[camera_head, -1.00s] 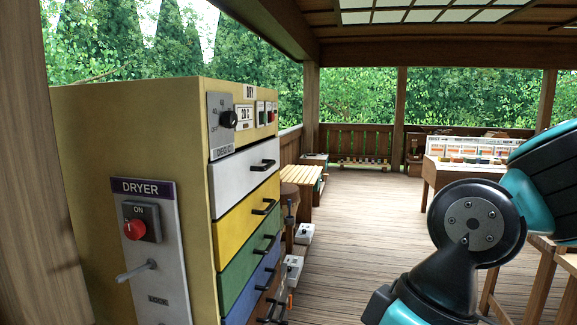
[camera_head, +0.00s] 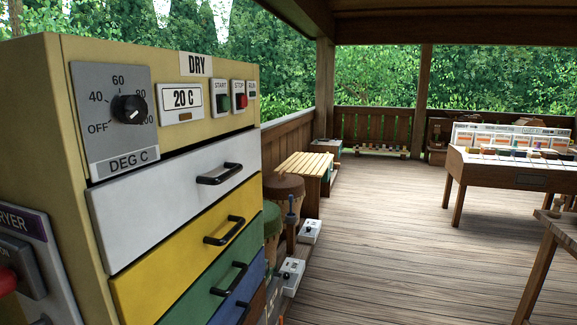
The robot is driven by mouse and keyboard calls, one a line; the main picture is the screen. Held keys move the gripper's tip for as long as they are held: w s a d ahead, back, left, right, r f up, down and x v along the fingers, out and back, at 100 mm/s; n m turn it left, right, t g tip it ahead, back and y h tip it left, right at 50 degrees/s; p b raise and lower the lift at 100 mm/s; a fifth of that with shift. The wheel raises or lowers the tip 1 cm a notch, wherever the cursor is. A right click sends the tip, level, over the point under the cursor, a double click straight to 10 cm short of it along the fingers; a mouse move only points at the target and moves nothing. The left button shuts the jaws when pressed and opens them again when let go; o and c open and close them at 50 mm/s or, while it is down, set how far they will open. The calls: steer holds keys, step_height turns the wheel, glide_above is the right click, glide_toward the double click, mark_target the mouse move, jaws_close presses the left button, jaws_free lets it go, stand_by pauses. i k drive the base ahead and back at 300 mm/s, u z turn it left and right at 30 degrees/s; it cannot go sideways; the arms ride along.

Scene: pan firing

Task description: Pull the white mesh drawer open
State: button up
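The white drawer (camera_head: 165,205) is the top one in the yellow dryer cabinet (camera_head: 60,130) at the left. Its front looks flush with the cabinet, so it appears shut. A black bar handle (camera_head: 219,174) sits on the right part of its front. No mesh shows from here. My gripper is not in view, and none of my arm shows now.
Yellow (camera_head: 190,255), green (camera_head: 228,285) and blue (camera_head: 243,302) drawers with black handles lie below. A dial panel (camera_head: 113,118) is above. Stools and a slatted bench (camera_head: 303,166) stand behind the cabinet. The wooden floor (camera_head: 400,235) is open at centre.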

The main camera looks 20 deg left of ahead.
mark_target(131, 211)
steer(key=z, duration=0.1)
steer(key=i, duration=0.7)
steer(key=u, duration=0.6)
steer(key=i, duration=0.7)
steer(key=u, duration=0.5)
